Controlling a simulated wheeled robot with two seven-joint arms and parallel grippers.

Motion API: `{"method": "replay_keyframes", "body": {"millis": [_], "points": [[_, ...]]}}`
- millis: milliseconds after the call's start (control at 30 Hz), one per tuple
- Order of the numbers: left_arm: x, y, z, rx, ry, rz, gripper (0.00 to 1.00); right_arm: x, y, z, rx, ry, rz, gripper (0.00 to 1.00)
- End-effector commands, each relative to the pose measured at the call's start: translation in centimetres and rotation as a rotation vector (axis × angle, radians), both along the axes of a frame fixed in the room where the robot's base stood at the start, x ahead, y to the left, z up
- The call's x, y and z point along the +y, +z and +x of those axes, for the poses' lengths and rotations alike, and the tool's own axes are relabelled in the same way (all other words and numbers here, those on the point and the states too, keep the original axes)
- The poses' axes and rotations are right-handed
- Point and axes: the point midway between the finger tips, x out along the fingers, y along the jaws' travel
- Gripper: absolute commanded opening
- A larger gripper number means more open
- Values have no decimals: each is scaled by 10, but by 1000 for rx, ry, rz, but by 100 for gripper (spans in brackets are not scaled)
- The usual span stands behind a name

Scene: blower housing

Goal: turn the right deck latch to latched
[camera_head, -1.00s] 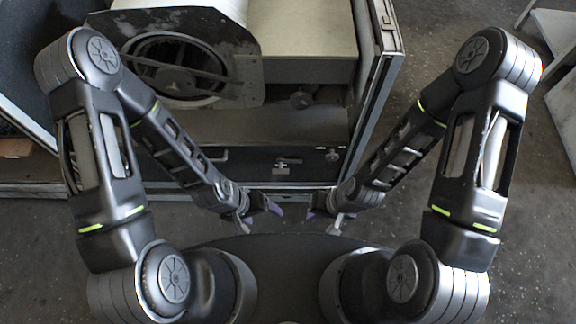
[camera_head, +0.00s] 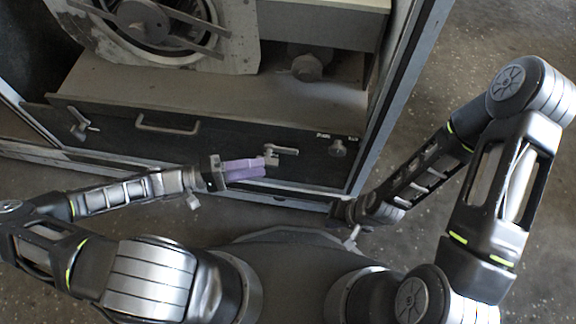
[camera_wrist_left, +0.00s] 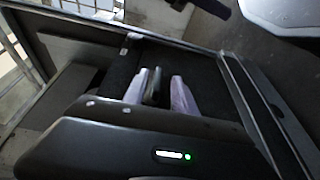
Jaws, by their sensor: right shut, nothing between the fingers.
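The right deck latch (camera_head: 281,150) is a small grey turn handle on the dark front panel of the housing, its bar lying about level in the head view. My left gripper (camera_head: 268,166) reaches it from the left, its purple fingertips at the latch's left end. In the left wrist view the purple fingers (camera_wrist_left: 158,92) stand apart, with a narrow dark piece between them that looks like part of the latch. Whether they touch it I cannot tell. My right gripper (camera_head: 338,209) is shut and empty, low by the housing's front right corner, its fingers mostly hidden.
Another latch (camera_head: 81,124) sits tilted at the panel's left. A bar handle (camera_head: 167,125) lies between the latches, and a round knob (camera_head: 338,148) is to the right. The round blower opening (camera_head: 150,25) is above. Floor is open at the right.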

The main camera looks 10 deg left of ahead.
Motion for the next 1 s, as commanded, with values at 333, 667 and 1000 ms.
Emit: {"method": "replay_keyframes", "body": {"millis": [333,667,1000], "points": [[17,1,5,-49,39,-31,33,0,-7,1,-2,-1,0,0],[-1,0,9,-46,35,-34,33,-1,-12,1,-3,-2,-2,0],[-49,-1,25,-46,36,-33,33,-1,-25,4,-9,-7,-4,0]]}}
